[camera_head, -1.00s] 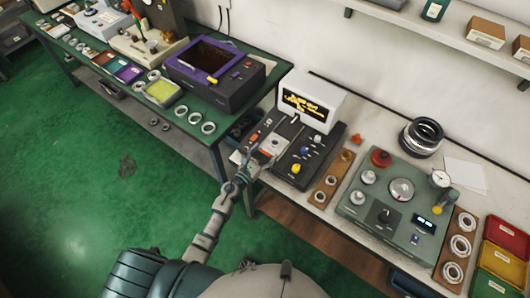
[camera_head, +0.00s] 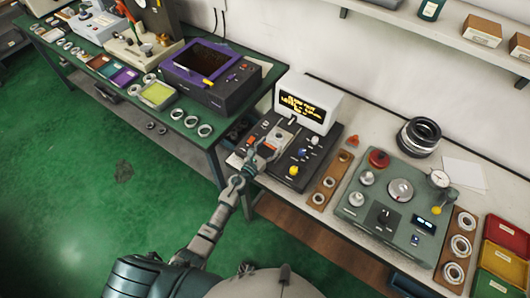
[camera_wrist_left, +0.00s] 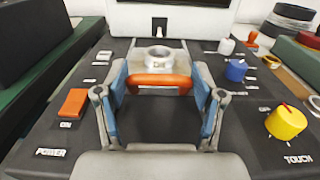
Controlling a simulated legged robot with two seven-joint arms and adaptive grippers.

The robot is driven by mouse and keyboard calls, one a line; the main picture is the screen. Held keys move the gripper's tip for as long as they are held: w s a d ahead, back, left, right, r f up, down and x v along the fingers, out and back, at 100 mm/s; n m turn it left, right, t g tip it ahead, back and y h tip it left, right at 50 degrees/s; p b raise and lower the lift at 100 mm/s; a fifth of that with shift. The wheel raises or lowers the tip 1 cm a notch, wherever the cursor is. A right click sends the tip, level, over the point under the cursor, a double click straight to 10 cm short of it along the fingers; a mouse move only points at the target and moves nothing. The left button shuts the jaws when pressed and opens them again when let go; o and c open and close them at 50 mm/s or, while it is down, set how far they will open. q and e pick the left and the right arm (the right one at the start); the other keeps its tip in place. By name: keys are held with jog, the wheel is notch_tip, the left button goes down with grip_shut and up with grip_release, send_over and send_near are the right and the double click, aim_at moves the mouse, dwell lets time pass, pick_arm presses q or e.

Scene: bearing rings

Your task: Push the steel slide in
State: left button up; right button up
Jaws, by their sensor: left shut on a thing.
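The steel slide (camera_wrist_left: 176,46) lies in the dark control box and carries a metal bearing ring (camera_wrist_left: 158,56). Its orange handle bar (camera_wrist_left: 160,80) crosses its near end in the left wrist view. My left gripper (camera_wrist_left: 160,88) is shut on this handle, with one blue-padded finger at each end. In the head view the left gripper (camera_head: 268,151) is over the left part of the control box, and the slide (camera_head: 286,136) shows just beyond it, below the white display. My right gripper is not in view.
The control box (camera_head: 310,158) has an orange power switch (camera_wrist_left: 73,102), a blue knob (camera_wrist_left: 236,70) and a yellow touch knob (camera_wrist_left: 286,122). The white display (camera_head: 308,104) stands behind. A wooden ring rack (camera_head: 327,184) and a green-grey gauge unit (camera_head: 395,200) lie to the right.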

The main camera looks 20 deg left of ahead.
pick_arm(q)
jog(key=o, duration=1.4)
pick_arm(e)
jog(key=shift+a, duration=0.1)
pick_arm(q)
jog(key=v, duration=1.2)
